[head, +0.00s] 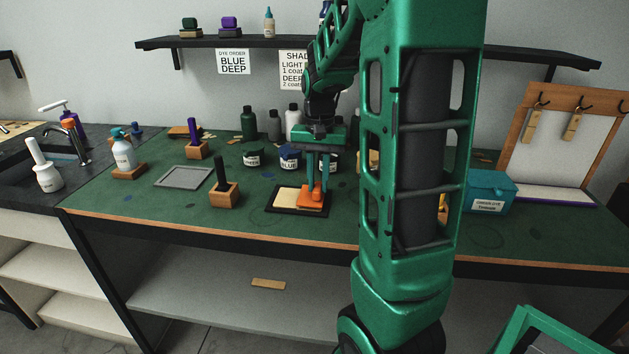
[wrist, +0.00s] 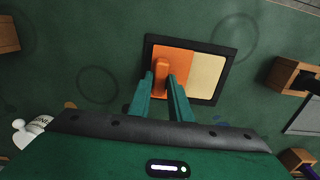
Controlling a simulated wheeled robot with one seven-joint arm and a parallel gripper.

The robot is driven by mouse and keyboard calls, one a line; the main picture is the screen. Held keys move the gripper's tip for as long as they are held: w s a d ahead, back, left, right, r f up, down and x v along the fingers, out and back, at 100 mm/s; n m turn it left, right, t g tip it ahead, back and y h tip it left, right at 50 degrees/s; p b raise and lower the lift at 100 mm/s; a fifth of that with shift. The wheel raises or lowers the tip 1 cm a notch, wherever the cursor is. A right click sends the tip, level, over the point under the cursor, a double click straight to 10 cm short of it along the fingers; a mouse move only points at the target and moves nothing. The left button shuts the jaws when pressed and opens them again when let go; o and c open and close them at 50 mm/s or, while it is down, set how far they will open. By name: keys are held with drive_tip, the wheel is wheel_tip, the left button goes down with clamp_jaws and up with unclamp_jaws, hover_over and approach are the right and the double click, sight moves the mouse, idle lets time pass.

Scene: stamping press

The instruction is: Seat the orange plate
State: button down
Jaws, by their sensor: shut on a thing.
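The orange plate (head: 312,201) is at the right end of a black-rimmed frame (head: 272,207) on the green bench top. In the wrist view the orange plate (wrist: 184,58) covers about half of the frame (wrist: 231,51), beside a cream panel (head: 287,195) that fills the other half. It looks flat and aligned with the rim, but I cannot tell whether it touches the bottom. My gripper (head: 316,186) points down and is shut on the plate's raised orange handle; the fingers (wrist: 164,84) stand on both sides of it.
A wooden block with a black-handled tool (head: 224,197) stands left of the frame. A grey tray (head: 184,177) lies farther left. Several dye jars (head: 290,158) and bottles stand behind. A teal box (head: 488,192) is at the right. The bench in front of the frame is clear.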

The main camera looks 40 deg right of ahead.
sight(318, 185)
drive_tip(key=shift+f, duration=0.45)
drive_tip(key=c, duration=1.2)
unclamp_jaws()
drive_tip(key=shift+r, duration=0.1)
drive_tip(key=shift+r, duration=3.95)
drive_tip(key=s+a+f+n, duration=0.1)
drive_tip(key=s+a+f, duration=0.1)
drive_tip(key=s, duration=0.5)
drive_tip(key=s+a+f+n, duration=0.1)
drive_tip(key=s+a+f, duration=0.1)
drive_tip(key=s+a, duration=0.2)
drive_tip(key=s+a+f+n, duration=0.2)
drive_tip(key=s+a, duration=0.2)
drive_tip(key=s, duration=0.6)
drive_tip(key=shift+f, duration=0.4)
